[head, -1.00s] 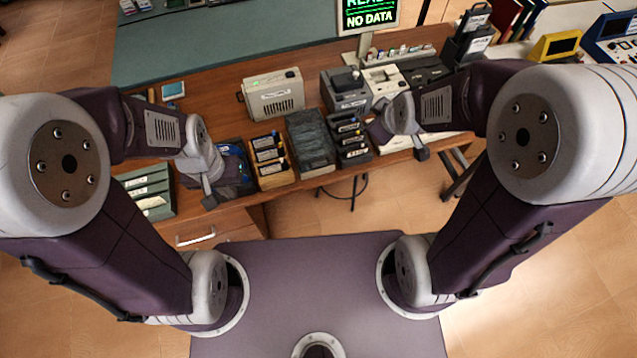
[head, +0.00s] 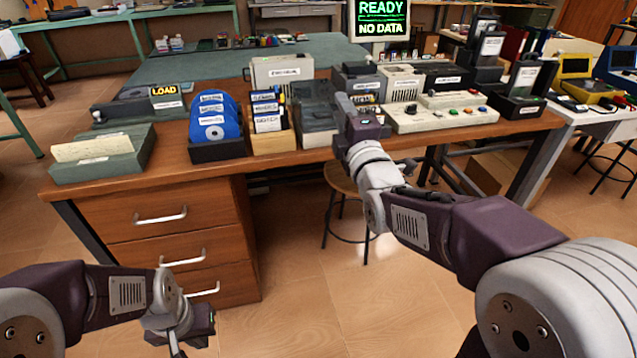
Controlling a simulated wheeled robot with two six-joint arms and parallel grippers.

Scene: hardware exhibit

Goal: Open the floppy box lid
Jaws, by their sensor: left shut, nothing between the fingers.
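The floppy box (head: 317,112) is a dark, smoky box near the middle of the desk's front edge in the head view. Its dark lid (head: 312,92) looks closed, though its right side is partly covered by my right gripper. My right gripper (head: 347,104) is at the box's right side, close to it; I cannot tell whether it touches. Its fingers are too small and dark to tell if they are open. My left gripper (head: 182,338) is low at the picture's bottom, in front of the drawers and away from the desktop, shut and empty.
A wooden box of disks (head: 273,142) stands left of the floppy box, then a holder with blue disks (head: 214,119) and a green card box (head: 100,155). A button panel (head: 440,113) lies to the right. A stool (head: 346,180) stands below the desk edge.

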